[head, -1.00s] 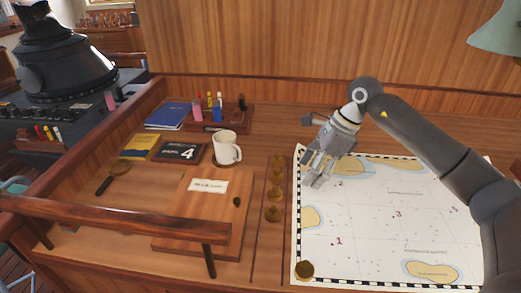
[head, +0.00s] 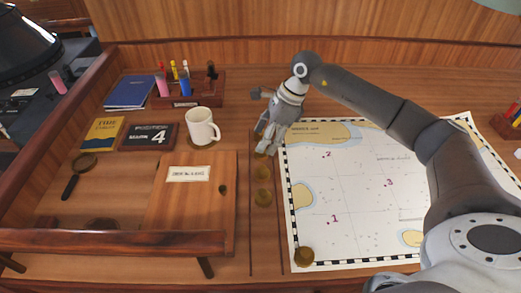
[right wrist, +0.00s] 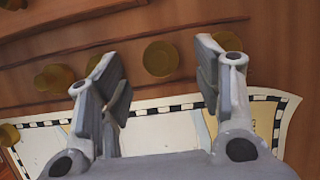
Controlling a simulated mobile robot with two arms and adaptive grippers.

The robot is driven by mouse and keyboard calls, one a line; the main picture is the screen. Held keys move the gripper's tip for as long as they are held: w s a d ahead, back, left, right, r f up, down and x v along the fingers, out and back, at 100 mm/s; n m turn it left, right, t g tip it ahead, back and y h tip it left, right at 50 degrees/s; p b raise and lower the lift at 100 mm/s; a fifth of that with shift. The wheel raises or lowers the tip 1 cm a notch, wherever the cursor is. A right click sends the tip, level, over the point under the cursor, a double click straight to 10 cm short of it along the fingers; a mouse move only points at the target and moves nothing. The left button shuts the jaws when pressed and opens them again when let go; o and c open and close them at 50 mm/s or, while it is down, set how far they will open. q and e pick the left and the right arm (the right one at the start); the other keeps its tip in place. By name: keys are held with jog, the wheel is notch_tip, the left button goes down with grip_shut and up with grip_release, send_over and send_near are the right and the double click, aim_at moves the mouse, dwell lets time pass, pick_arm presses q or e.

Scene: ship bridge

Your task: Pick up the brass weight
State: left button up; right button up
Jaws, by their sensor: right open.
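Several round brass weights stand in a row on the wooden desk left of the chart. In the head view two show clearly, one brass weight (head: 264,172) and a nearer one (head: 263,198); others are partly hidden by my right gripper (head: 266,138). Another brass weight (head: 304,257) sits on the chart's near left corner. My right gripper, also in the right wrist view (right wrist: 159,72), is open and empty above the far end of the row. There one brass weight (right wrist: 160,58) appears between the fingertips, apart from them. My left gripper is not in view.
The chart (head: 350,190) lies flat right of the row. A white mug (head: 202,126) on a coaster stands close left. A wooden board (head: 205,215) and rail (head: 110,242) are at the front left. A pen holder (head: 190,92) stands behind.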

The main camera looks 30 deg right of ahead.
jog(key=p+x, duration=0.1)
jog(key=x, duration=0.2)
jog(key=shift+a+f, duration=0.15)
jog(key=shift+f, duration=0.35)
jog(key=shift+c, duration=0.6)
jog(key=c, duration=0.9)
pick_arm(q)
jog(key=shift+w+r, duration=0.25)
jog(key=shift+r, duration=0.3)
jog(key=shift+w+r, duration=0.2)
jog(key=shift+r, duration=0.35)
pick_arm(e)
jog(key=shift+r, duration=0.1)
jog(key=shift+c, duration=0.6)
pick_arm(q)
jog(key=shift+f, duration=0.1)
